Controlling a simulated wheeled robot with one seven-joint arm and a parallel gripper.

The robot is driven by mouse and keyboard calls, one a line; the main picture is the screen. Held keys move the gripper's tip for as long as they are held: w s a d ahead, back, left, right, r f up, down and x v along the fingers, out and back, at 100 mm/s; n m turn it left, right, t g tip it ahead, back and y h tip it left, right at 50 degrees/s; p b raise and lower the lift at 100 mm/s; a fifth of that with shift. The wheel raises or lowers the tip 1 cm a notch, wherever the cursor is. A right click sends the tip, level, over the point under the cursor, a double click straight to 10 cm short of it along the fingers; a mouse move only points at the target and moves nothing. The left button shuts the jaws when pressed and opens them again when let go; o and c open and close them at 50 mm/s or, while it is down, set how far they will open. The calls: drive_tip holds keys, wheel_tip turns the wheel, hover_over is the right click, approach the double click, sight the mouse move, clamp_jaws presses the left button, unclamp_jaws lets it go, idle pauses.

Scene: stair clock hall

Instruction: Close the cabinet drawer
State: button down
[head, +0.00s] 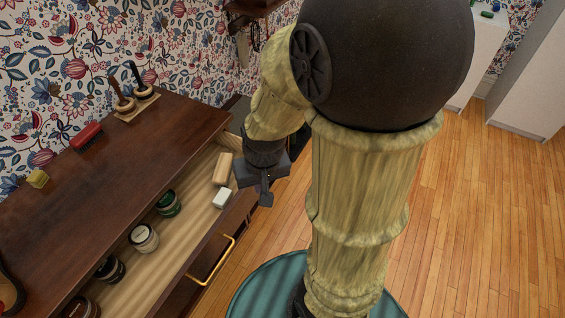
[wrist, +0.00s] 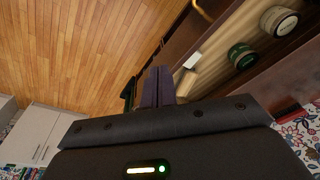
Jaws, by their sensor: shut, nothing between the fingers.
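The dark wood cabinet (head: 100,160) stands along the wall at the left in the head view. Its drawer (head: 190,262) is pulled out, with a pale wood inside and a brass handle (head: 212,262) on the front. In it are several jars, such as a green one (head: 168,203) and a white one (head: 144,238), a tan block (head: 222,168) and a white block (head: 222,198). My gripper (head: 266,198) is shut and empty, by the far end of the drawer. In the wrist view its fingers (wrist: 158,87) are together beside the drawer; whether they touch it I cannot tell.
On the cabinet top are a red brush (head: 87,136), a yellow block (head: 37,179) and stamps on a stand (head: 136,104). White cabinets (head: 530,85) stand at the far right. The wooden floor (head: 475,210) on the right is clear.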

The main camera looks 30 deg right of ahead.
drive_tip(key=w+d+f+m+t+y, duration=0.1)
drive_tip(key=w+d+f+m, duration=0.1)
drive_tip(key=d+f+m, duration=0.2)
drive_tip(key=w+d+f+m+t+y, duration=0.2)
drive_tip(key=w+d+f+m, duration=0.1)
drive_tip(key=d+m, duration=0.7)
drive_tip(key=w+d+f+m+t+y, duration=0.1)
drive_tip(key=d+f+m, duration=0.4)
drive_tip(key=m, duration=0.8)
drive_tip(key=shift+w+d+f+m+t+y, duration=0.2)
drive_tip(key=shift+w+d+m+t+y, duration=0.15)
drive_tip(key=shift+w+d+t, duration=0.45)
drive_tip(key=shift+w+d+f, duration=0.1)
drive_tip(key=shift+d, duration=0.1)
drive_tip(key=w+a+r+p+x, duration=0.1)
drive_tip(key=r+p+x, duration=0.1)
drive_tip(key=x, duration=1)
drive_tip(key=shift+w+a+f, duration=0.25)
drive_tip(key=shift+w+f, duration=0.05)
drive_tip(key=shift+w, duration=0.1)
